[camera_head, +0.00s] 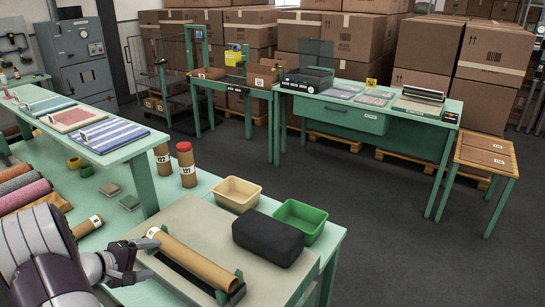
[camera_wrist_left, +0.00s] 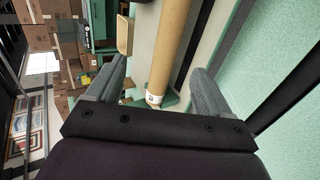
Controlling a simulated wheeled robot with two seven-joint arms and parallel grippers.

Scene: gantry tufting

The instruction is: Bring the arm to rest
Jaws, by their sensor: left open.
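My left arm comes in from the lower left, and its gripper (camera_head: 148,258) is at the near left end of a brown cardboard tube (camera_head: 193,260). The tube lies in a low dark cradle with green ends (camera_head: 228,290) on the bench. In the left wrist view the fingers of my left gripper (camera_wrist_left: 155,85) are spread apart. The labelled end of the tube (camera_wrist_left: 172,50) shows between them, with gaps on both sides. I cannot tell how far the tube is below the fingers. My right gripper is not in view.
A black padded block (camera_head: 268,236), a cream bin (camera_head: 234,193) and a green bin (camera_head: 300,220) stand beyond the tube. Upright numbered tubes (camera_head: 187,165) stand behind. A raised shelf (camera_head: 118,152) is at the left.

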